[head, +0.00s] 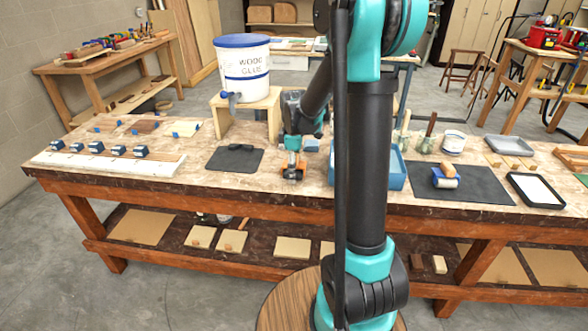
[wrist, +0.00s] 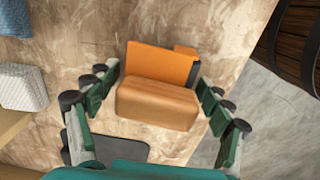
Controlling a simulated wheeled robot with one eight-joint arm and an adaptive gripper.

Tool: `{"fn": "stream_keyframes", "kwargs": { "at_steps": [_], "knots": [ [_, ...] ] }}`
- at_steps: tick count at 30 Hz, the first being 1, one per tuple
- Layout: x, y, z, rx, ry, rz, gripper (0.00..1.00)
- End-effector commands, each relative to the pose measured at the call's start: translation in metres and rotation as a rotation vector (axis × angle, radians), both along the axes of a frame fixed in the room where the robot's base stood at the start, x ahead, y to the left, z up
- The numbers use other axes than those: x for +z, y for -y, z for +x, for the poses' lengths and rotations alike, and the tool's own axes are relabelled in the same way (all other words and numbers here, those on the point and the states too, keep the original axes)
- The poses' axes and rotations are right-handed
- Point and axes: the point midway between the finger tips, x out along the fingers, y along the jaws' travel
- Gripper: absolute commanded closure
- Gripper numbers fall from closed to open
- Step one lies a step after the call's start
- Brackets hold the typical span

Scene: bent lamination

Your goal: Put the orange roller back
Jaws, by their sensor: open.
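The orange roller (head: 292,172) is on the worktable, just right of the small dark mat (head: 238,159). In the wrist view it shows as an orange, block-like body (wrist: 160,60) with a browner face towards me. My gripper (head: 293,156) points down at it. In the wrist view my gripper (wrist: 156,82) is open, with one green finger on each side of the orange roller. Gaps show between the fingers and the roller, most clearly on the left. The gripper hides part of the roller in the head view.
A glue bucket (head: 242,68) stands on a wooden stand (head: 225,120) behind left. A blue tray (head: 397,174) is partly hidden by my arm. Another roller with a blue part (head: 445,178) lies on a dark mat (head: 480,188) at right. Blue clamps (head: 95,147) line the left front.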

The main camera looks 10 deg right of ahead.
Motion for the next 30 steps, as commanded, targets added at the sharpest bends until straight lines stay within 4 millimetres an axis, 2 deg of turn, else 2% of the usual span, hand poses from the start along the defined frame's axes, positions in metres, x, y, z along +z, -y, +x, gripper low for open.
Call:
{"fn": "stream_keyframes", "kwargs": {
  "at_steps": [4,8,18,22,27,30],
  "knots": [
    [0.005,0.0,0.0,0.0,0.0,0.0,0.2],
    [0.02,0.0,-0.001,0.0,-0.001,0.0,0.2],
    [0.089,-0.001,-0.001,0.0,-0.001,0.0,0.2],
    [0.11,-0.001,-0.002,0.0,-0.001,0.0,0.2],
    [0.127,-0.001,-0.002,0.0,-0.001,0.0,0.2],
    [0.129,0.0,-0.006,-0.021,0.005,0.001,0.2]
  ]
}}
